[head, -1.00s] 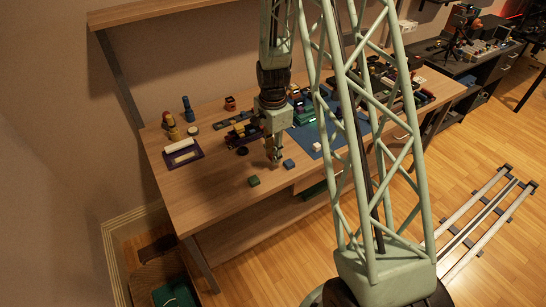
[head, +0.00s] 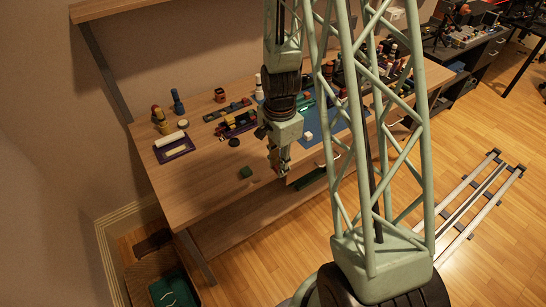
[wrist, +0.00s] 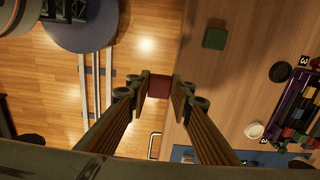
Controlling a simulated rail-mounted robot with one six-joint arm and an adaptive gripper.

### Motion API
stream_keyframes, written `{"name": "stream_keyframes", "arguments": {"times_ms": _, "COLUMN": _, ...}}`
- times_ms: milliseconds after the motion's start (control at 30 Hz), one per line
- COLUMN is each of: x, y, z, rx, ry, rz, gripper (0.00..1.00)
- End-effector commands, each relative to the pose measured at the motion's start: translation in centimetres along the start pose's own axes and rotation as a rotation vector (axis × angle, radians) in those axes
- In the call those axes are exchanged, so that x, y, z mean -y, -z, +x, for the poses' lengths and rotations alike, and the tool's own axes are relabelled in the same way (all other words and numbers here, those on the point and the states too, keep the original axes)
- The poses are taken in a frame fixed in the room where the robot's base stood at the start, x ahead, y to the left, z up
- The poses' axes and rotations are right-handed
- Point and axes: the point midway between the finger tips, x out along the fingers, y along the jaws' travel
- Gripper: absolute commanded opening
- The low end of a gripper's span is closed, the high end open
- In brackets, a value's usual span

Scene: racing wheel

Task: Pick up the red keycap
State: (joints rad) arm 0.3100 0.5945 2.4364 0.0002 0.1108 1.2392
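The red keycap (wrist: 159,86) sits between my two fingertips in the wrist view, with a finger against each side. My gripper (wrist: 160,92) looks shut on it. The keycap appears over the table's front edge, with floor visible beyond it. In the head view my gripper (head: 281,172) points down near the front of the table, and the keycap is too small there to make out clearly. A green keycap (wrist: 215,38) lies apart on the table, and it also shows in the head view (head: 246,172).
A purple tray (head: 187,150) with pale pieces lies at the left of the table (head: 200,190). Wheel parts and a blue mat (head: 318,138) lie behind and right of my gripper.

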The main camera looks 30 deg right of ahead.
Motion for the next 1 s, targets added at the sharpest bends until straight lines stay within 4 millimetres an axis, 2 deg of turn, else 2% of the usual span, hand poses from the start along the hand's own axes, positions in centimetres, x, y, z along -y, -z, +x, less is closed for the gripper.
{"name": "stream_keyframes", "arguments": {"times_ms": 100, "x": -1.3, "y": -0.2, "z": -0.1, "rx": 0.000, "ry": 0.000, "rz": 0.001, "gripper": 0.16}}
{"name": "stream_keyframes", "arguments": {"times_ms": 300, "x": -2.5, "y": -0.5, "z": -0.3, "rx": 0.000, "ry": 0.000, "rz": 0.001, "gripper": 0.16}}
{"name": "stream_keyframes", "arguments": {"times_ms": 1000, "x": -2.7, "y": -0.6, "z": -0.3, "rx": 0.000, "ry": 0.000, "rz": 0.000, "gripper": 0.16}}
